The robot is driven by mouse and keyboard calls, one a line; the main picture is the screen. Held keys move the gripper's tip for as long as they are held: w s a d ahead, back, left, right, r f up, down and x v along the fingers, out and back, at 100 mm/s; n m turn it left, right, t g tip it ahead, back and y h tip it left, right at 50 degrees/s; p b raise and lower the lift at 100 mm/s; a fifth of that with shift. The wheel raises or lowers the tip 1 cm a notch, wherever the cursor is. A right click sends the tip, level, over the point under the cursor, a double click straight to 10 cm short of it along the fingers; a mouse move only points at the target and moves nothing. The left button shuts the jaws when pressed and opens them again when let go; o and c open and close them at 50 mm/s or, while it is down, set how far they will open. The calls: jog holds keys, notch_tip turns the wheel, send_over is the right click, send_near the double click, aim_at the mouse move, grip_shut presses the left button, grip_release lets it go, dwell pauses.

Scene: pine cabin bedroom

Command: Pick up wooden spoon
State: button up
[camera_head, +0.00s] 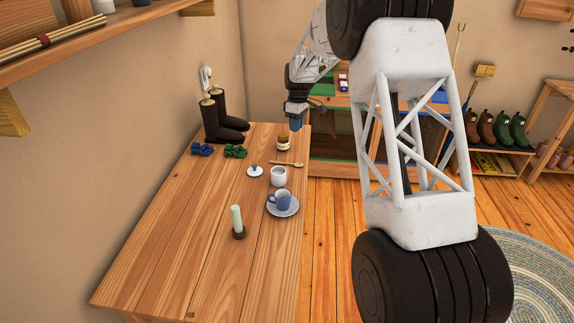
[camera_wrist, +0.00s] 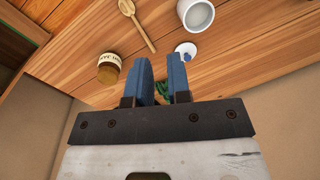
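The wooden spoon (camera_head: 287,164) lies flat on the wooden table (camera_head: 185,227), near its far right edge, between a jar and a white pot. In the wrist view the spoon (camera_wrist: 137,23) shows at the top, its bowl end toward the top edge and its handle pointing down and right. My gripper (camera_head: 295,124) is above the far end of the table, up and beyond the spoon. In the wrist view its two blue fingers (camera_wrist: 163,80) are apart with a gap between them. Nothing is held between them.
Close to the spoon are a labelled jar (camera_head: 283,143), a white pot (camera_head: 278,176) and its lid (camera_head: 255,171). A blue cup on a saucer (camera_head: 283,209) and a candle (camera_head: 238,220) stand nearer. Boots (camera_head: 222,118) and cloths (camera_head: 235,152) are at the left. The table's near left is clear.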

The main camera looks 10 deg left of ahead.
aim_at(279, 162)
jog(key=w+a+f+n, duration=0.1)
jog(key=w+a+f, duration=0.2)
jog(key=f, duration=0.3)
jog(key=w+a+f+n, duration=0.1)
jog(key=w+a+f, duration=0.2)
jog(key=f, duration=0.3)
jog(key=shift+w+a+f+n+g, duration=0.15)
jog(key=shift+w+a+n+g, duration=0.2)
jog(key=shift+a, duration=0.3)
jog(key=shift+f, duration=0.1)
jog(key=shift+x, duration=1.2)
jog(key=shift+x, duration=2.6)
jog(key=shift+s+d, duration=0.1)
jog(key=shift+d, duration=0.1)
grip_shut()
